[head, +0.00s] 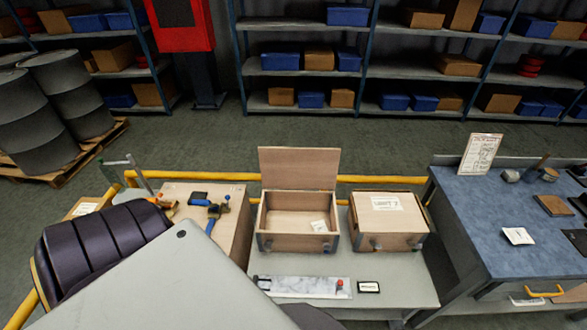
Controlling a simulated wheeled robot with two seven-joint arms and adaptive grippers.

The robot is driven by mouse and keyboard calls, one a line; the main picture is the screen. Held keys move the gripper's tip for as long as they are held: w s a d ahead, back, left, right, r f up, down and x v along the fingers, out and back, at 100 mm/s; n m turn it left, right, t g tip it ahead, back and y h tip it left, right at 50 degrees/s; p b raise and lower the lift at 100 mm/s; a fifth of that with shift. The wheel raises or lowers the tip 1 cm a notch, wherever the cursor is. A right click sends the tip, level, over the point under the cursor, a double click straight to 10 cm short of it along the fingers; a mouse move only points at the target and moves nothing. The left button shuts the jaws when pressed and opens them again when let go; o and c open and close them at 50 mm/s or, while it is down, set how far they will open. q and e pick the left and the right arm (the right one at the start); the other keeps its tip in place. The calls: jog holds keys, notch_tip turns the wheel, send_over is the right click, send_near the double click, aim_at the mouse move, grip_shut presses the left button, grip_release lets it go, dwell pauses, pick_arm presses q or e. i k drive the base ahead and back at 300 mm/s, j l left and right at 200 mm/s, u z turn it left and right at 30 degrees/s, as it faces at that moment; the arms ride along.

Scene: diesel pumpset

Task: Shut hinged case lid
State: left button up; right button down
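A light wooden case stands open on the grey bench (400,288), its box (288,243) facing me. Its hinged lid (299,168) stands upright along the back edge. A small white label lies inside the case at the right. Metal fittings show on its front corners. A second wooden case (388,220) with a white label on top stands just to the right, its lid down. No fingers of my left or right gripper show in the head view. A large grey panel, perhaps part of me, covers the lower left.
Blue-handled tools (218,210) lie on a wooden surface left of the open case. A marked plate (304,287) and a small black-framed card (368,287) lie in front. A yellow rail (375,180) runs behind. A blue-topped table (470,220) stands right. A dark ribbed object (95,250) fills the left.

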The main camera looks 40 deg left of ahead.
aim_at(286, 168)
jog(key=u, duration=1.3)
